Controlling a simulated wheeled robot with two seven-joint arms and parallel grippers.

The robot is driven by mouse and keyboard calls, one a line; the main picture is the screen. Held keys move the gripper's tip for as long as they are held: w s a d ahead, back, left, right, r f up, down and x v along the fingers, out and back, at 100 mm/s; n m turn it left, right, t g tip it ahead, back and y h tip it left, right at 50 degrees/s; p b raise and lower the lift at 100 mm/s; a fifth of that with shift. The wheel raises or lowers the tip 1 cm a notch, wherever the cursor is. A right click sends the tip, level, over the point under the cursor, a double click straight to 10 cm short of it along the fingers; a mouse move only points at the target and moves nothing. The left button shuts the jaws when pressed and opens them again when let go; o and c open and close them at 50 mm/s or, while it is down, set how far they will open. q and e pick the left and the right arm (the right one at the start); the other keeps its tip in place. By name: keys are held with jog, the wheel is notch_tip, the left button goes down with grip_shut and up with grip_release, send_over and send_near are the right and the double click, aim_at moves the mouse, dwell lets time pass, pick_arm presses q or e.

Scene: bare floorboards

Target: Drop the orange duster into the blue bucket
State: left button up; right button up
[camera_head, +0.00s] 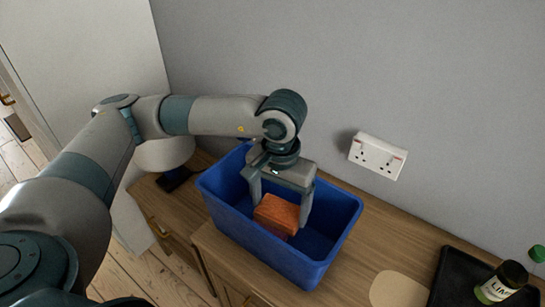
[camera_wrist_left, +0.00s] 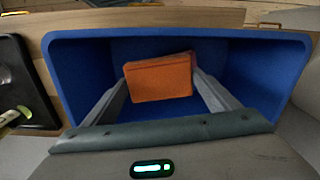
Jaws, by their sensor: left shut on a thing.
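The orange duster (camera_head: 278,213) is a small block held between the fingers of my left gripper (camera_head: 279,205). It is inside the outline of the blue bucket (camera_head: 288,256), a rectangular open tub on the wooden cabinet. In the left wrist view, the duster (camera_wrist_left: 158,78) sits between the two fingertips (camera_wrist_left: 160,82), with the blue bucket (camera_wrist_left: 277,62) walls around it. My left gripper is shut on the duster, reaching down into the bucket. I cannot tell whether the duster touches the bucket's floor. My right gripper is not in view.
A black tray (camera_head: 449,284) with a dark bottle (camera_head: 503,283) stands at the right. A pale rounded board (camera_head: 398,289) lies beside it. A white wall socket (camera_head: 377,156) is behind the bucket. A white rounded object (camera_head: 164,153) is left of the bucket, behind my arm.

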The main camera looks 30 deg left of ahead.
pick_arm(q)
jog(key=shift+r, duration=0.1)
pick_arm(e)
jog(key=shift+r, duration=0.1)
pick_arm(q)
jog(key=shift+w+a+r+n+p, duration=0.1)
jog(key=shift+w+r+n+p, duration=0.05)
jog(key=shift+r+n+p, duration=0.3)
jog(key=shift+w+a+r+n+p, duration=0.1)
jog(key=shift+r+n+p, duration=0.15)
jog(key=shift+n, duration=0.3)
jog(key=w+a+r+n+p, duration=0.3)
jog(key=r+n+p, duration=0.4)
jog(key=n, duration=0.8)
jog(key=shift+w+r+p, duration=0.15)
jog(key=shift+r+p, duration=0.2)
jog(key=shift+r, duration=0.6)
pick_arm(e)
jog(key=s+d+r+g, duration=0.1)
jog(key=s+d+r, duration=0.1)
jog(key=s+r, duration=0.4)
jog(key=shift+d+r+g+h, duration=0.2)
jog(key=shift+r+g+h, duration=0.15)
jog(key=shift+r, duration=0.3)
pick_arm(q)
jog(key=shift+a+f, duration=0.1)
jog(key=shift+f, duration=0.1)
